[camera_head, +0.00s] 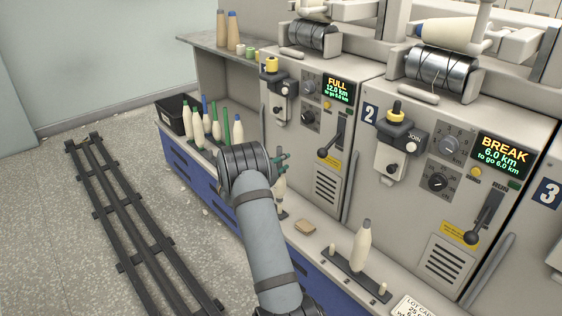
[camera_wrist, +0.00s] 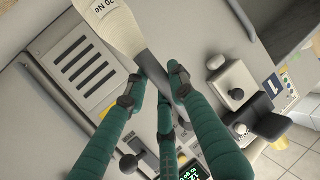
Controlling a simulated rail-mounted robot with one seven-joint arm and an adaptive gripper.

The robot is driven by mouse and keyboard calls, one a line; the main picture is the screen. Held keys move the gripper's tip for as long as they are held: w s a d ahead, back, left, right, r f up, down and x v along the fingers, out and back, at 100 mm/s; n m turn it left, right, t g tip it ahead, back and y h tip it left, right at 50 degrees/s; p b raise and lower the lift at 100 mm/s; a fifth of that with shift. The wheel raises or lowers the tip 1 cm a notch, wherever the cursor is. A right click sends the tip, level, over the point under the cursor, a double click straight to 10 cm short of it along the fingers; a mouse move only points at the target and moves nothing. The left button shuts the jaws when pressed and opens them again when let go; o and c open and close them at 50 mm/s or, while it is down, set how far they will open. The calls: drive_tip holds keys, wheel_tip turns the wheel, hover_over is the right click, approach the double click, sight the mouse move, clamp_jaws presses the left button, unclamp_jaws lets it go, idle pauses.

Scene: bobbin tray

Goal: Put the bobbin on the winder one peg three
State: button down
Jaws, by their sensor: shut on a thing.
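My gripper (camera_head: 281,162) is in front of winder one (camera_head: 318,190), with its green fingers closed. In the wrist view its fingers (camera_wrist: 155,84) are shut on the dark tube end of a cream bobbin (camera_wrist: 110,25), labelled "20 Ne". In the head view this bobbin (camera_head: 280,188) hangs roughly upright below the fingers, over the ledge. I cannot tell whether its lower end touches anything. The pegs of winder one are mostly hidden by my arm.
Several bobbins (camera_head: 198,128) stand at the left beside a black bin (camera_head: 174,114). Another bobbin (camera_head: 362,246) stands on a dark peg rail (camera_head: 345,265) before winder two, between short pegs. Floor rails (camera_head: 135,232) run at the left.

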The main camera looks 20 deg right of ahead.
sight(279, 180)
drive_tip(key=shift+f+b, duration=1.7)
drive_tip(key=shift+f, duration=0.75)
drive_tip(key=shift+f+b, duration=0.5)
drive_tip(key=shift+f, duration=0.1)
drive_tip(key=c, duration=1.7)
unclamp_jaws()
drive_tip(key=shift+c, duration=0.2)
drive_tip(key=shift+s, duration=0.1)
drive_tip(key=v, duration=1.1)
drive_tip(key=shift+p, duration=0.45)
drive_tip(key=shift+r, duration=0.1)
drive_tip(key=shift+d, duration=0.15)
drive_tip(key=x, duration=0.9)
drive_tip(key=shift+b, duration=0.35)
